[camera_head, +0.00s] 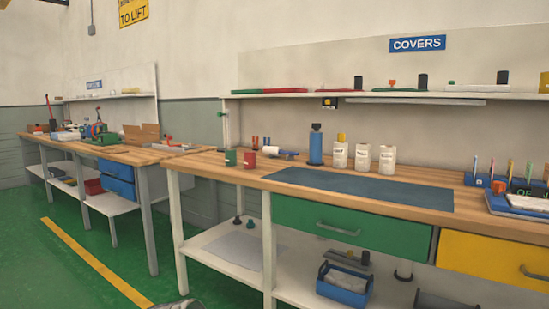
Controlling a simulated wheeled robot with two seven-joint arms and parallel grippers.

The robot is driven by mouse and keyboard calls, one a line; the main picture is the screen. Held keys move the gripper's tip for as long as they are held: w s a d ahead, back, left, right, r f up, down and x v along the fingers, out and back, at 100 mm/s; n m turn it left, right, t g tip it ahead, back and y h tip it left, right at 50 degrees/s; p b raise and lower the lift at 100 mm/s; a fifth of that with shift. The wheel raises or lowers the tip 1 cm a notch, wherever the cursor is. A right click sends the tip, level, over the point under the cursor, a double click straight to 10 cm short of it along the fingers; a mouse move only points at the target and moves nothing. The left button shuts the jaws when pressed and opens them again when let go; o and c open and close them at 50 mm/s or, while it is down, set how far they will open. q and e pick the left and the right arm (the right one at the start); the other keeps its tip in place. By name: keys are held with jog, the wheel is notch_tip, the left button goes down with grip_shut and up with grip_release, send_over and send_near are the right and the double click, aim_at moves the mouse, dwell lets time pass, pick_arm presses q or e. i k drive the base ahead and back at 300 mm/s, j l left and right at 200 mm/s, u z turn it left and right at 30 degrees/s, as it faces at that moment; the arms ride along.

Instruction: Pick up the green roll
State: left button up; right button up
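A short dark green cylinder (231,157) stands upright at the back left of the near wooden workbench (225,172). It is the only small green roll-like thing I can make out there, but whether it is a roll or a cup is too small to tell. A similar red cylinder (249,160) stands just to its right. Neither of my grippers can be made out. A small grey piece shows at the bottom edge, left of the middle, and I cannot tell what it is.
A blue-grey mat (365,192) covers the bench's middle. Behind it stand a blue bottle (316,146) and white containers (363,158). A green drawer (350,228) and yellow drawer (495,262) are below. A second bench (120,154) stands left. Green floor is open at lower left.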

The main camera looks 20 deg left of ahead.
aim_at(231, 153)
jog(key=i+j+z, duration=0.1)
jog(key=j+z, duration=0.35)
jog(key=j, duration=0.3)
jog(key=j+z, duration=0.45)
jog(key=j, duration=0.3)
